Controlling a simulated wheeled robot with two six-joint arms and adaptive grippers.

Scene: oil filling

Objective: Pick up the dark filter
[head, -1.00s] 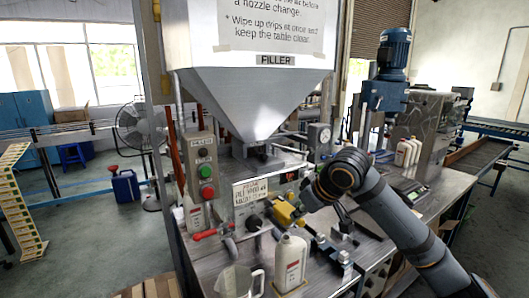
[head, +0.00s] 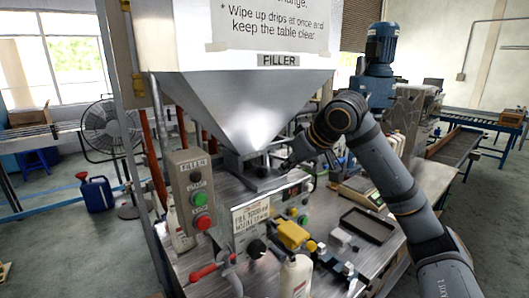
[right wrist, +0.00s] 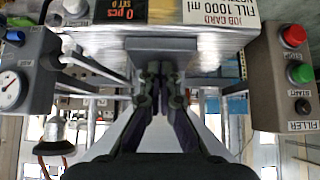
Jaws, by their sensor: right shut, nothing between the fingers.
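My right gripper (head: 290,163) is beside the lower outlet of the steel hopper (head: 245,110). In the right wrist view, where the scene is upside down, its dark fingers (right wrist: 158,78) are together and empty, close to a grey block (right wrist: 150,45) under the hopper. I cannot tell whether they touch it. I cannot make out a dark filter for certain in either view. A shallow dark tray (head: 367,226) lies on the table to the right of the machine. My left gripper is not in view.
A control box (head: 193,190) with green and red buttons stands left of the outlet. A yellow part (head: 293,235), a red-handled valve (head: 205,271) and a white bottle (head: 296,278) are in front. A scale (head: 362,192) stands behind the tray.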

